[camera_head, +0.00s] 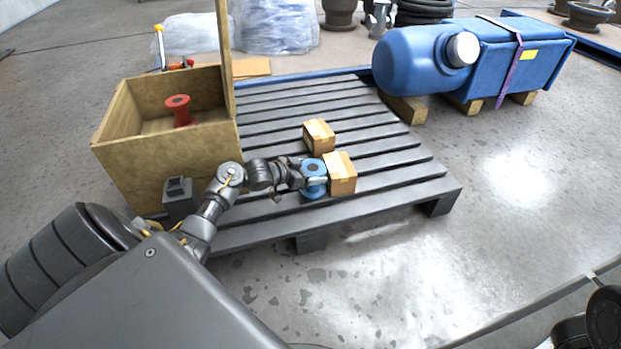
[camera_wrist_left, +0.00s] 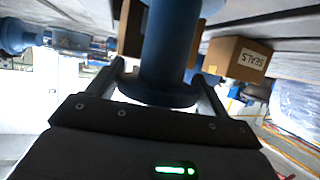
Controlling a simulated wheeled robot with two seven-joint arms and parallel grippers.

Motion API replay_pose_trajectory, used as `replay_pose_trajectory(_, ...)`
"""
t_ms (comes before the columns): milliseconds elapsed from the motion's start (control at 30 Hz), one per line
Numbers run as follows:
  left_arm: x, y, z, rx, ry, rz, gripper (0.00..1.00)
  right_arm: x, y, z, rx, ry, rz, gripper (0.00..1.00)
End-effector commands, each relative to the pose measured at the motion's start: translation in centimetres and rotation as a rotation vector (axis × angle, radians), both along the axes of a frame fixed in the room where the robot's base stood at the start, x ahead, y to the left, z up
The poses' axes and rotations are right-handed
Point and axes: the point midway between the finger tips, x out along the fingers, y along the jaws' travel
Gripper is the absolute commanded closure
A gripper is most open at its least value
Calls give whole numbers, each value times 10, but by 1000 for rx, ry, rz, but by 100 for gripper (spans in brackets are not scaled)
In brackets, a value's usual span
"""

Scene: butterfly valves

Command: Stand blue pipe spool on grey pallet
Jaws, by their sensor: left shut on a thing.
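The blue pipe spool (camera_head: 314,167) stands upright on the slats of the grey pallet (camera_head: 400,188), or just above them; I cannot tell whether its lower flange touches. My left gripper (camera_head: 308,181) reaches in from the left and is shut on the spool. In the left wrist view, the spool's body and flange (camera_wrist_left: 165,62) sit between the two fingers (camera_wrist_left: 157,95). A cardboard box (camera_head: 341,174) is close to the spool's right side.
A second box (camera_head: 319,136) is behind the spool. A wooden crate (camera_head: 165,160) with a red spool (camera_head: 178,110) inside stands at the left. A blue tank (camera_head: 425,62) lies behind right. The pallet's right part and the floor in front are clear.

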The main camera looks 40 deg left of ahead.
Motion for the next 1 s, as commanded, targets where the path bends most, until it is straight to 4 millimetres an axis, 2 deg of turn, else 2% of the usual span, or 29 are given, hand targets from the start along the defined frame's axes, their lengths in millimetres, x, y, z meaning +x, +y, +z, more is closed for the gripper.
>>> replay_pose_trajectory(67,1,0,-7,0,-6,0,63,-2,0,-1,10,-8,4,38)
replay_pose_trajectory(533,1,0,-9,1,-6,0,63,-2,0,3,12,-9,6,38)
replay_pose_trajectory(567,0,0,-10,1,-2,-1,17,-2,0,3,12,-9,6,38)
replay_pose_trajectory(600,0,0,-10,1,-2,-1,12,-2,0,3,11,-10,6,38)
replay_pose_trajectory(700,0,0,-10,1,-2,-1,0,-3,0,3,11,-10,6,38)
replay_pose_trajectory(1000,0,0,-5,1,-3,-1,0,-3,0,4,11,-11,6,38)
